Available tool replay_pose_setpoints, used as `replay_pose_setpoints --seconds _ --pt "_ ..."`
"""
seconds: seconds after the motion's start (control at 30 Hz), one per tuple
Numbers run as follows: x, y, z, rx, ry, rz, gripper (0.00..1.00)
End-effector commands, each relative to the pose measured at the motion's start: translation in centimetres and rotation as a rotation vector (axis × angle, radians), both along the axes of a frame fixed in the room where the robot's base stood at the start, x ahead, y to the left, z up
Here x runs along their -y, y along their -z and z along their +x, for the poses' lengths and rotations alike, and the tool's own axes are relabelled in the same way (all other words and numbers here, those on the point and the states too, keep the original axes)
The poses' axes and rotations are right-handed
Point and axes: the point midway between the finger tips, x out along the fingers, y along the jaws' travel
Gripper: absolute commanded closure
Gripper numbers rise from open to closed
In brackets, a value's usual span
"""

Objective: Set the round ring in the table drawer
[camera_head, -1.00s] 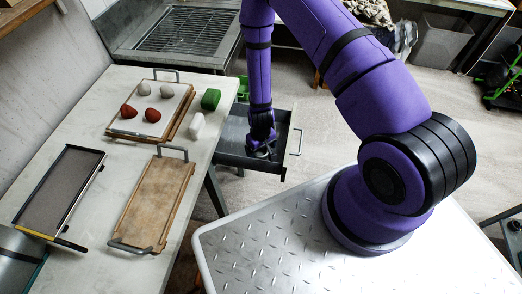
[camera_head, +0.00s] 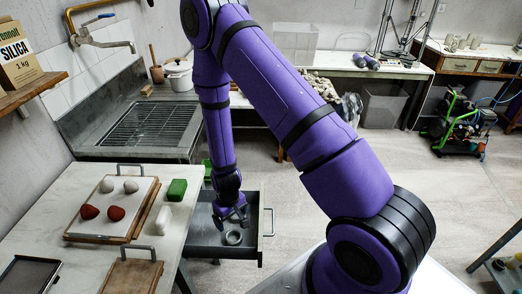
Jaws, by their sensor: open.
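The round ring (camera_head: 234,238), small and grey, lies on the floor of the open table drawer (camera_head: 207,251), near its right side. The drawer is dark grey and pulled out from the right side of the worktable, with a bar handle (camera_head: 269,222) on its front. My gripper (camera_head: 232,219) points down just above the ring and is open, apart from it as far as I can see. My arm hides part of the drawer's back.
The worktable (camera_head: 164,240) at left bears a board with red and grey lumps (camera_head: 102,211), a green block (camera_head: 177,190), a white block (camera_head: 163,219) and another wooden board (camera_head: 131,276). A sink with a grate (camera_head: 160,125) stands behind. Open floor lies right of the drawer.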

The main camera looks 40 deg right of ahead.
Motion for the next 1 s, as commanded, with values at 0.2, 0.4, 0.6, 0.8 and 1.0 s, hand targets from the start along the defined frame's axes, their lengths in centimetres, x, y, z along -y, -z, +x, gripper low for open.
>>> replay_pose_setpoints --seconds 0.2,0.4,0.6,0.8,1.0 --pt "-0.1 -3.1 1.3 0.026 0.006 0.015 0.08" --pt "-0.1 -10.5 3.2 0.078 0.019 0.049 0.08" --pt "0.3 -18.1 3.7 0.129 0.03 0.074 0.08" --pt "0.8 -25.4 2.9 0.178 0.037 0.09 0.08" --pt "1.6 -32.1 0.8 0.228 0.047 0.097 0.08"
